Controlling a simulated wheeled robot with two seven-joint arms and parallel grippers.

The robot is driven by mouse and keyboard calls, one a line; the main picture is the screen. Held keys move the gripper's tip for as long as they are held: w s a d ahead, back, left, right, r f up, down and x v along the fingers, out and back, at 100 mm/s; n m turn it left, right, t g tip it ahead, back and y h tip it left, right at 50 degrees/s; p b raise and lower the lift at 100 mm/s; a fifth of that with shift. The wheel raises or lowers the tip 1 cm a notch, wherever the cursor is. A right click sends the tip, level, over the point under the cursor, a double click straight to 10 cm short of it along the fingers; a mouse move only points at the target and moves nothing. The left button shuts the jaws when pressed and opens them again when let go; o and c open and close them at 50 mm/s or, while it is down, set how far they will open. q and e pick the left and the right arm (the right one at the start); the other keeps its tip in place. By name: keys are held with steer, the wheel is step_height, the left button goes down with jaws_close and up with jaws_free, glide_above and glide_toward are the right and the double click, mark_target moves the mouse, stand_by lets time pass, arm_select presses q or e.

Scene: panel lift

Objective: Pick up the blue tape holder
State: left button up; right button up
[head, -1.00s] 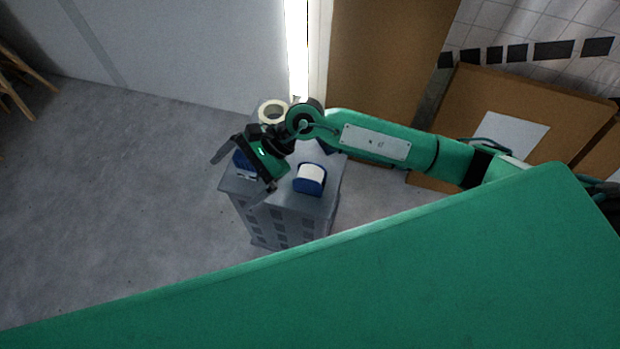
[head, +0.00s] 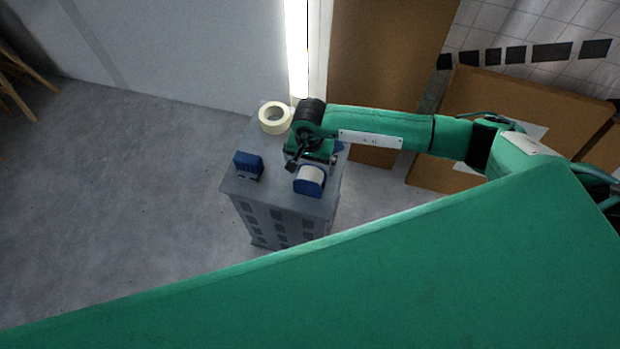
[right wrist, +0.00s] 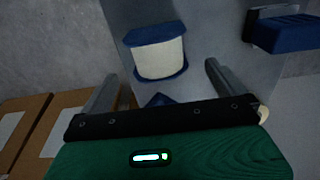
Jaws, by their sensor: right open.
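The blue tape holder (head: 309,187) with a white roll in it stands on top of a grey cabinet (head: 240,184). In the right wrist view the tape holder (right wrist: 158,34) lies just beyond my fingertips, between their lines. My right gripper (head: 312,161) is over the cabinet top, just behind the tape holder in the head view and partly hidden by its own wrist. In the right wrist view the gripper (right wrist: 162,78) is open, with nothing between its fingers. My left gripper is not in view.
A second blue object (head: 248,165) stands at the cabinet's left edge. A cream tape roll (head: 274,118) lies at its back. A small dark blue thing (right wrist: 158,100) shows by the gripper's base, partly hidden. Brown cardboard boxes (head: 470,95) stand to the right.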

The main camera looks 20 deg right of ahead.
mark_target(310, 172)
steer(key=f+p, duration=0.1)
steer(key=f, duration=0.1)
steer(key=s+f, duration=0.1)
steer(key=f, duration=0.2)
steer(key=shift+a+f+p, duration=0.1)
steer(key=shift+a+p, duration=0.05)
steer(key=shift+p, duration=0.25)
steer(key=shift+f, duration=0.2)
steer(key=shift+c, duration=0.9)
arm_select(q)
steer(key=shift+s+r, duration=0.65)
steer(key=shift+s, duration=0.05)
arm_select(e)
steer(key=shift+w, duration=0.1)
steer(key=c, duration=1)
steer(key=shift+o, duration=0.2)
